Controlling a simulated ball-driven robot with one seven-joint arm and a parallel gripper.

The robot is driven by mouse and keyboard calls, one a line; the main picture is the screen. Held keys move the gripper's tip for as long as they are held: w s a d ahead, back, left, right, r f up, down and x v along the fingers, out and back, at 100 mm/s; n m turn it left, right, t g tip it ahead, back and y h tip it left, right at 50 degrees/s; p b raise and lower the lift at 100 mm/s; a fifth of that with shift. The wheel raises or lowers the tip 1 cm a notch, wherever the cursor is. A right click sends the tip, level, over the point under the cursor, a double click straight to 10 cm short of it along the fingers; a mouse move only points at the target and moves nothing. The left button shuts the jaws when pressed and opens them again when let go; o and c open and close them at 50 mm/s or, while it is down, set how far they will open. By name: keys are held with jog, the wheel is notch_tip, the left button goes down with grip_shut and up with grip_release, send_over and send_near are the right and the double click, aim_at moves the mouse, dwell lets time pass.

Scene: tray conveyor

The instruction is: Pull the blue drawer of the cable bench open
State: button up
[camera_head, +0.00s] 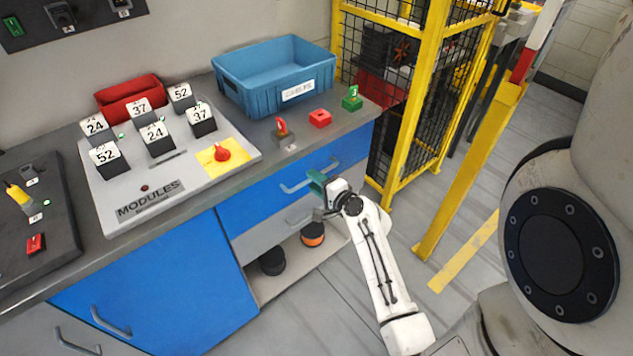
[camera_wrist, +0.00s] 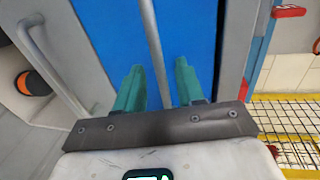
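The blue drawer (camera_head: 262,196) is at the right end of the cable bench, below the worktop, and its front looks flush with the bench. Its grey bar handle (camera_head: 293,188) runs across the front. My gripper (camera_head: 317,181) is at the right part of this handle, its teal fingers pointing at the drawer. In the wrist view the blue front (camera_wrist: 103,35) fills the middle. The handle (camera_wrist: 150,35) passes between the two fingers of my gripper (camera_wrist: 159,66), with a gap on each side. My gripper is open. The handle's near end is hidden behind the gripper body.
A grey drawer (camera_head: 262,238) with its own handle (camera_wrist: 48,62) lies below. An orange-and-black item (camera_head: 313,234) sits on the low shelf. A yellow-framed mesh cage (camera_head: 416,110) stands right of the bench. A blue crate (camera_head: 262,98) is on the worktop. Floor in front is clear.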

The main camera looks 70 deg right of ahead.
jog(key=shift+c, duration=0.3)
grip_shut()
dwell(0.3)
